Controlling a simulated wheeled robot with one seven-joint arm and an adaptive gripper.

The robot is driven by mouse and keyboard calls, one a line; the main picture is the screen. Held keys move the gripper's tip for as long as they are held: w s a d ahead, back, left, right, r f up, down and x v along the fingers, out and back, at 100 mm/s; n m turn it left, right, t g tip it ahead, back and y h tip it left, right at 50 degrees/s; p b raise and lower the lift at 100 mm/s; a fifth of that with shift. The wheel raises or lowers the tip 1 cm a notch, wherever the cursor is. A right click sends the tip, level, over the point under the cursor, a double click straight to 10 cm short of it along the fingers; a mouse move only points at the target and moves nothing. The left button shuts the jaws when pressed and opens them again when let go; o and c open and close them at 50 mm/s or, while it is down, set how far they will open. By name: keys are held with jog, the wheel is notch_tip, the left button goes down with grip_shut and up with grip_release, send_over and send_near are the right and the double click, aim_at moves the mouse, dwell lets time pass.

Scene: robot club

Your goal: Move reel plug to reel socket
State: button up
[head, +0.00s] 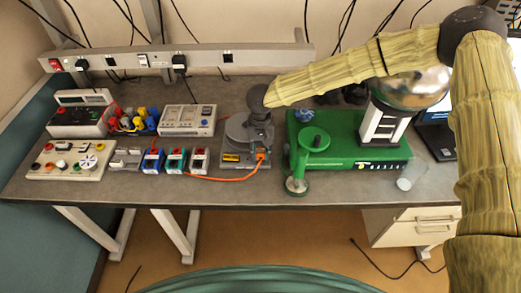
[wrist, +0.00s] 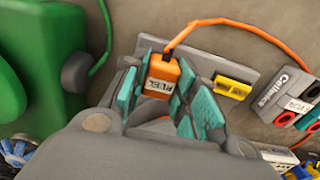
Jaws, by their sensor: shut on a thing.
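The orange plug (wrist: 163,76), with a white printed label, sits between the teal finger pads of my gripper (wrist: 165,95) in the wrist view. My gripper is shut on it. In the head view the orange plug (head: 261,154) shows at the front of my grey gripper (head: 257,140), low over a grey plate. An orange cable (wrist: 205,21) runs from the plug; in the head view it goes left along the table to small modules. The grey plate (wrist: 205,64) carries a yellow labelled part (wrist: 232,87) beside the gripper. I cannot tell which opening is the reel socket.
A green machine (head: 345,148) stands close to the right of my gripper. Red, teal and blue modules (head: 176,160) stand left, with a white meter box (head: 187,120) behind and a control panel (head: 65,160) farther left. A clear cup (head: 410,177) stands at right.

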jog(key=shift+f+p, duration=0.1)
jog(key=shift+p, duration=0.25)
dwell(0.4)
jog(key=o, duration=1)
notch_tip(320, 180, up, 12)
